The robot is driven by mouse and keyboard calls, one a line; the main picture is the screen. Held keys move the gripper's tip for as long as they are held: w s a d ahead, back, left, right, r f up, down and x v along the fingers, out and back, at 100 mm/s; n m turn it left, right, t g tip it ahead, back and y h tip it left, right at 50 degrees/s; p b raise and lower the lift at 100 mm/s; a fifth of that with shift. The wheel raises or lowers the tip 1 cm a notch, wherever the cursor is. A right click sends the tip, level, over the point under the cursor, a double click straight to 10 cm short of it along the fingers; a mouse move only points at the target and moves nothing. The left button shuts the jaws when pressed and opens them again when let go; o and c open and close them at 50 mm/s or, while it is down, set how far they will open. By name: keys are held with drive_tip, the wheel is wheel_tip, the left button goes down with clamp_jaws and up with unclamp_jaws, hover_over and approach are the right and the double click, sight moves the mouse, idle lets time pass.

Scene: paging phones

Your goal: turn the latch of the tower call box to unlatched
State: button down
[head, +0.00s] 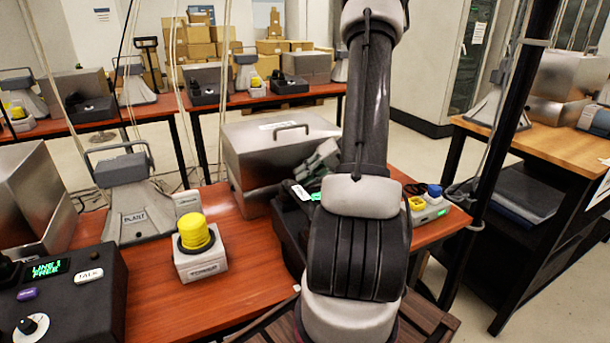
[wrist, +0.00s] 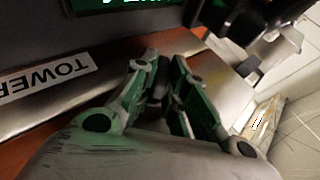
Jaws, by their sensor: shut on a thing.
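The tower call box is the dark console (head: 290,238) in the head view, partly hidden behind my arm. In the wrist view a pale label reading TOWER (wrist: 45,82) lies on its metal front strip, below a dark face with a lit green display (wrist: 122,3). My gripper (wrist: 160,85) has its green fingers close together around a small dark piece (wrist: 157,92), apparently the latch. The fingers hide most of that piece, so its angle cannot be told. In the head view the gripper (head: 322,160) shows beside my arm, over the back of the console.
A metal case (head: 275,147) with a handle stands close behind the console. A small box with yellow and blue buttons (head: 428,205) is right of my arm.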

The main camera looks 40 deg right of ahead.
drive_tip(key=y, duration=0.1)
drive_tip(key=m+t+y, duration=0.1)
drive_tip(key=y, duration=0.1)
drive_tip(key=t+y, duration=0.1)
drive_tip(key=shift+d+f+m+y, duration=0.15)
drive_tip(key=shift+f+m+y, duration=0.15)
drive_tip(key=shift+y, duration=0.1)
drive_tip(key=shift+s, duration=0.1)
idle(0.4)
